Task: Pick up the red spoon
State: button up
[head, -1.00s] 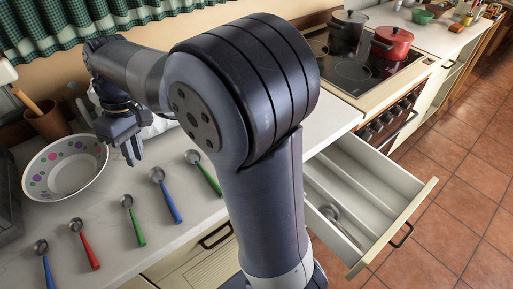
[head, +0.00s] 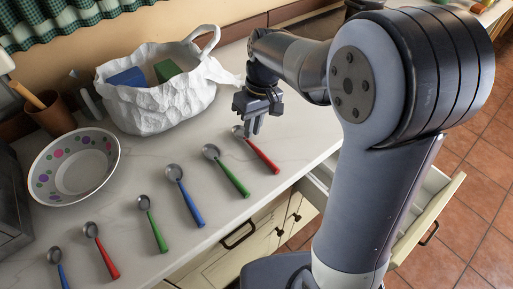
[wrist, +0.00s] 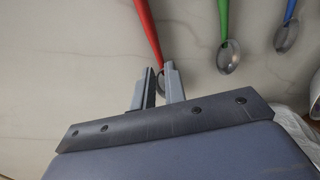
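A red spoon (head: 263,157) lies at the right end of a row of spoons on the white counter, its metal bowl toward the back. It shows in the wrist view too, its red handle (wrist: 149,30) running up from the fingers. My gripper (head: 254,131) is at its bowl end, fingers pointing down. In the wrist view my gripper (wrist: 161,72) has a gap between its fingers, and the bowl is partly hidden by the right finger. I cannot tell whether they touch. A second red spoon (head: 105,258) lies at the left of the row.
Green spoons (head: 234,177) and blue spoons (head: 188,202) lie beside it. A white bag (head: 150,108) with boxes stands behind, left of my gripper. A spotted bowl (head: 48,192) is at the left. An open drawer (head: 437,200) juts out at the right.

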aim_at(250, 142)
jog(key=shift+s+a+f, duration=0.1)
jog(key=shift+a+f, duration=0.05)
jog(key=shift+f, duration=0.65)
jog(key=shift+s+a+f, duration=0.1)
jog(key=shift+a+f, duration=0.05)
jog(key=shift+f, duration=0.6)
jog(key=shift+c, duration=0.2)
grip_shut()
